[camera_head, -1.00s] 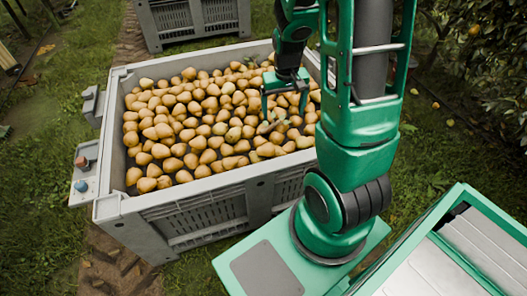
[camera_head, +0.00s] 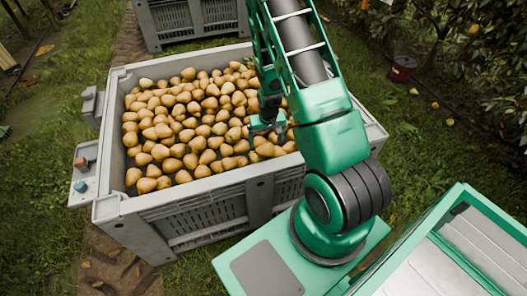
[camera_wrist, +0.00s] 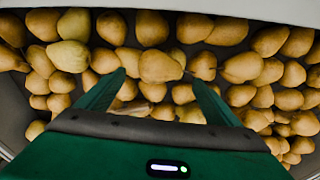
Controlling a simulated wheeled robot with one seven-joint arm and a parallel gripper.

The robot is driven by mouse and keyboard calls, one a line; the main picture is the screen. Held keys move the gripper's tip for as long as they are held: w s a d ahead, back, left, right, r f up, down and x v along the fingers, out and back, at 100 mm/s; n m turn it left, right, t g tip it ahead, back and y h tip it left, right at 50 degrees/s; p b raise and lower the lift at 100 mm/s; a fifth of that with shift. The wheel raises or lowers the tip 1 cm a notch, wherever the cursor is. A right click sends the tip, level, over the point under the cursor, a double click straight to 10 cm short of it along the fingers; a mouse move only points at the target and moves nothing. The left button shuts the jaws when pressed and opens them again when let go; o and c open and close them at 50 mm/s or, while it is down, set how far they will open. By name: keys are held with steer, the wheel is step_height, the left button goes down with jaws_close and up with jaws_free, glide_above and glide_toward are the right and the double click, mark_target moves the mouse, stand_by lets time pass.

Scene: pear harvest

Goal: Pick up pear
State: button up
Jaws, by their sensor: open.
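Many yellow-brown pears (camera_head: 190,115) lie piled in a large grey bin (camera_head: 117,180). My gripper (camera_head: 268,124) is over the right part of the pile in the head view, partly hidden by my own arm. In the wrist view my gripper (camera_wrist: 159,80) is open, its two green fingers apart and pointing at the pile. One pear (camera_wrist: 160,66) shows between and just beyond the fingertips. Other pears crowd close on both sides. Whether the fingers touch any pear cannot be told.
The bin's pale wall (camera_wrist: 200,5) runs along the top of the wrist view, close to the pears. A second grey bin (camera_head: 195,18) stands behind. A dark red bucket (camera_head: 403,68) and a few fallen fruits lie on the grass at right, by leafy trees.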

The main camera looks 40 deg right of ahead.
mark_target(265, 146)
steer(key=shift+w+f, duration=0.25)
steer(key=shift+f, duration=1.5)
steer(key=shift+w+f, duration=0.2)
steer(key=shift+f, duration=1.55)
steer(key=shift+d, duration=0.1)
steer(key=c, duration=1.3)
